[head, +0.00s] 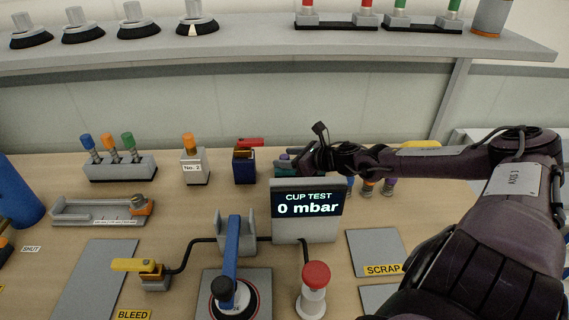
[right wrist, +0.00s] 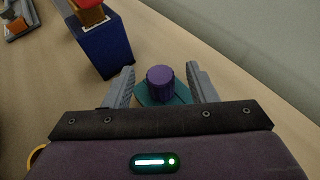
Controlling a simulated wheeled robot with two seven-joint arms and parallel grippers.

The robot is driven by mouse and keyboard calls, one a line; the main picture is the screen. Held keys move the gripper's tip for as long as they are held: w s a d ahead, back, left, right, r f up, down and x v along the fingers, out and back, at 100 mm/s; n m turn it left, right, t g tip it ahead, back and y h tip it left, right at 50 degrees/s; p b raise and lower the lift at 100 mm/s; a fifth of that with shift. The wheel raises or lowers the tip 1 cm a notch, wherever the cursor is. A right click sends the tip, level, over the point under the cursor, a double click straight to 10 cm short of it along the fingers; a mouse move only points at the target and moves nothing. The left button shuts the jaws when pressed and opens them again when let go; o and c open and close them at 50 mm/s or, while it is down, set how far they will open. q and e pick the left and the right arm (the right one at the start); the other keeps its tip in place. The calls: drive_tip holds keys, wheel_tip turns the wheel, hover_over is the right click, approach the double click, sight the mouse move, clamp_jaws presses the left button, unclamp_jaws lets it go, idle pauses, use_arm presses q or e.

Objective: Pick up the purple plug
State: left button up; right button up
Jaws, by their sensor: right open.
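The purple plug (right wrist: 160,78) shows in the right wrist view as a short purple cylinder on a teal base (right wrist: 182,94). In the head view the plug (head: 284,157) is only a small patch, mostly hidden by my gripper and arm. My right gripper (right wrist: 160,85) is open, with one grey finger on each side of the plug. A gap shows between the plug and the fingers. In the head view the right gripper (head: 290,158) is behind the cup test display. My left gripper is not in view.
A blue box with a red top (right wrist: 102,45) stands close to the left finger. The cup test display (head: 308,205) stands in front of my right gripper. A grey rack with colored plugs (head: 120,167) and a white No. 2 block (head: 194,167) are further left. A shelf (head: 270,40) runs above.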

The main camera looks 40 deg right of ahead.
drive_tip(key=c, duration=1.1)
drive_tip(key=shift+o, duration=0.2)
drive_tip(key=shift+r, duration=0.1)
